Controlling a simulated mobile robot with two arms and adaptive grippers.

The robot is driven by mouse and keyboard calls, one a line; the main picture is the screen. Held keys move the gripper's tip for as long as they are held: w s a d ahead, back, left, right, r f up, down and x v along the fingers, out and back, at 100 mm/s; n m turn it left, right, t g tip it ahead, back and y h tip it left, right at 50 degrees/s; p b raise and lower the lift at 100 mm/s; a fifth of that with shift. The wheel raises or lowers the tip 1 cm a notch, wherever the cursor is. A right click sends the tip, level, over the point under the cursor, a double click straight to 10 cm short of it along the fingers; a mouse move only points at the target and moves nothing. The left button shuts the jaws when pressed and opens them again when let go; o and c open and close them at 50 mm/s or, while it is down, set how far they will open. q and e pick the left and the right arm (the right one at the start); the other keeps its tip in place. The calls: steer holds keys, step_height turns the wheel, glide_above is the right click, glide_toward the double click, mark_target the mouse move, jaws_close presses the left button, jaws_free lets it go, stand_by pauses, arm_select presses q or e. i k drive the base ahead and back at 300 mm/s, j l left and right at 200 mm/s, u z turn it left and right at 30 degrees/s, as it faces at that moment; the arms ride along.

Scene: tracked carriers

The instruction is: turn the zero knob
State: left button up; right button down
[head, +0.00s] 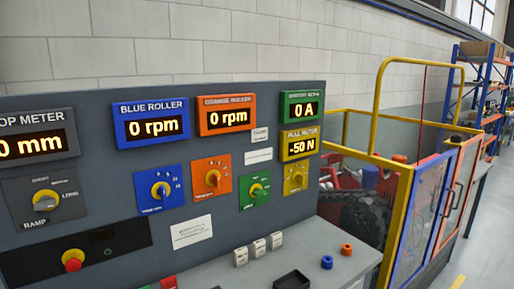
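A grey control panel stands against the wall with several knobs. The yellow plate with a yellow knob (296,179) sits below the yellow pull meter (300,145), which reads -50 N. I cannot read its label, so I cannot tell whether it is the zero knob. Other knobs are on the green plate (255,189), orange plate (212,179), blue plate (160,190) and grey ramp plate (46,200). The blue roller display (151,121) and orange roller display (227,116) read 0 rpm; the green display (302,107) reads 0 A. Neither gripper shows.
A red stop button (73,260) is at the lower left. On the bench (345,259) are white blocks (258,248), a black tray (292,280), and blue (327,262) and orange rings (347,250). A yellow-framed cage (400,215) stands right; floor beyond it is clear.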

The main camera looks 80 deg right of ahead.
mark_target(300, 179)
steer(key=z, duration=2.95)
